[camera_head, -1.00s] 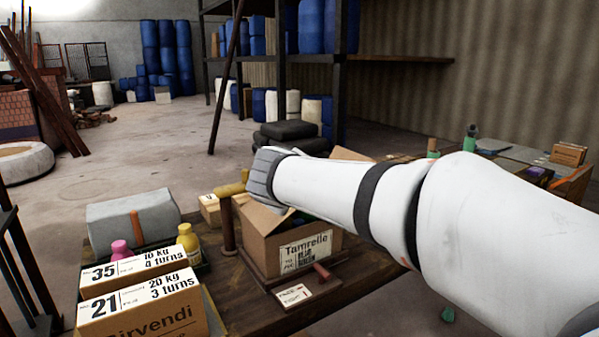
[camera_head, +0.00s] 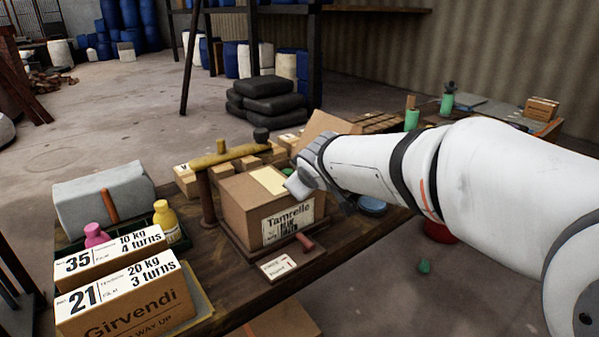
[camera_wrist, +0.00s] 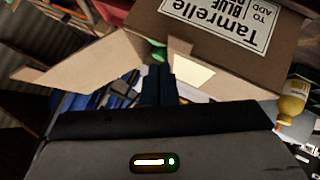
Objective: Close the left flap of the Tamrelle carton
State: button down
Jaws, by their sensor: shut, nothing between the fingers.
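The Tamrelle carton (camera_head: 241,218) stands upright on the wooden table, its label facing front. In the head view its left flap (camera_head: 243,187) lies about flat over the left part of the top, with a pale yellow patch on it. The right flap (camera_head: 325,126) stands up and leans outward. My gripper (camera_head: 293,188) is shut and empty at the top of the carton, by the left flap's inner edge. In the wrist view the carton is upside down, the fingers (camera_wrist: 158,85) between the two flaps. Whether they touch the left flap (camera_wrist: 243,78) I cannot tell. Something green shows inside.
A post with a yellow-brown crossbar (camera_head: 228,155) stands close left of the carton. A small card (camera_head: 278,266) and a red-brown handle lie in front. Girvendi boxes (camera_head: 135,305), a yellow bottle (camera_head: 165,220) and a pink bottle stand left. Small boxes stand behind.

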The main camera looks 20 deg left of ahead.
jog(key=shift+w+d+f+b, duration=0.15)
jog(key=shift+f+b, duration=0.2)
jog(key=shift+f, duration=0.25)
jog(key=shift+w+a+f+b, duration=0.1)
jog(key=shift+f+b, duration=0.25)
jog(key=shift+f, duration=0.25)
jog(key=shift+d+f, duration=0.1)
jog(key=shift+f, duration=0.05)
